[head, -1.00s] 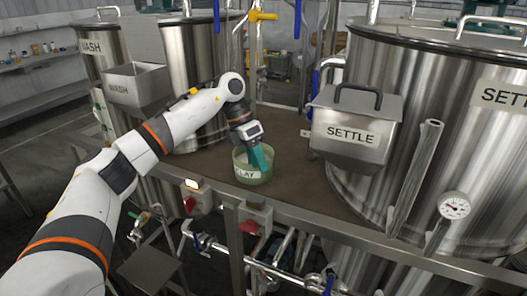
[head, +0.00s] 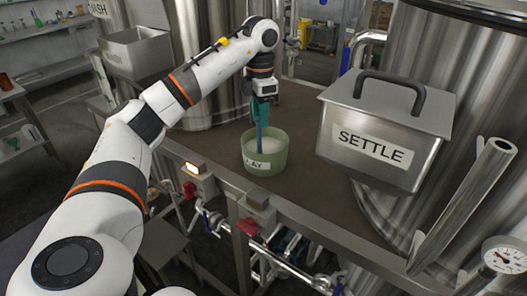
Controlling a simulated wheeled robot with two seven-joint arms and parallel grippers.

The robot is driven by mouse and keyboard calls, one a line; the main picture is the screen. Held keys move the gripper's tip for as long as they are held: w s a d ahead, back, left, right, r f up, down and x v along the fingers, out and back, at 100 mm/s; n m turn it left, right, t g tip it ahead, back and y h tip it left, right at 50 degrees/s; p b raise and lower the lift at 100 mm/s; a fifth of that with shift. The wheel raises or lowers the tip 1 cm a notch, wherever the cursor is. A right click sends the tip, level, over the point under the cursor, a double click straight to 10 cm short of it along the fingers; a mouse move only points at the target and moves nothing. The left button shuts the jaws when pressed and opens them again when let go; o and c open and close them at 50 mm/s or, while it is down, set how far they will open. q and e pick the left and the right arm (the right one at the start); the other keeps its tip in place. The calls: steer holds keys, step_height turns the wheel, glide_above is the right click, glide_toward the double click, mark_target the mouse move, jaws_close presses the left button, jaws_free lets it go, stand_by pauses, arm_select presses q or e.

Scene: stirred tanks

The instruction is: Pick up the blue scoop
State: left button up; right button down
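A green tub (head: 266,161) labelled CLAY stands on the brown platform and holds pale powder. A narrow blue strip, which looks like the handle of the blue scoop (head: 259,140), stands up from the tub; its lower part is hidden in the tub. My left gripper (head: 261,122) points straight down over the tub with its teal fingers at the top of this strip. The fingers and the strip overlap in the picture, so I cannot tell whether they are closed on it. My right gripper is not in view.
A steel box labelled SETTLE (head: 372,148) with a dark handle sits right of the tub, before a large steel tank. A steel pipe (head: 462,205) and a gauge (head: 503,257) are at the right. The brown platform (head: 316,192) around the tub is bare.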

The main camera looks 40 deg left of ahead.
mark_target(259, 134)
arm_select(q)
steer(key=shift+f, duration=0.65)
steer(key=shift+a+f+p, duration=0.1)
steer(key=shift+f+p, duration=0.2)
steer(key=shift+f, duration=0.05)
step_height(259, 134, down, 4)
steer(key=shift+s+a+r+p, duration=0.1)
steer(key=shift+r+p, duration=0.15)
steer(key=shift+p, duration=0.45)
steer(key=shift+f, duration=0.45)
jaws_close()
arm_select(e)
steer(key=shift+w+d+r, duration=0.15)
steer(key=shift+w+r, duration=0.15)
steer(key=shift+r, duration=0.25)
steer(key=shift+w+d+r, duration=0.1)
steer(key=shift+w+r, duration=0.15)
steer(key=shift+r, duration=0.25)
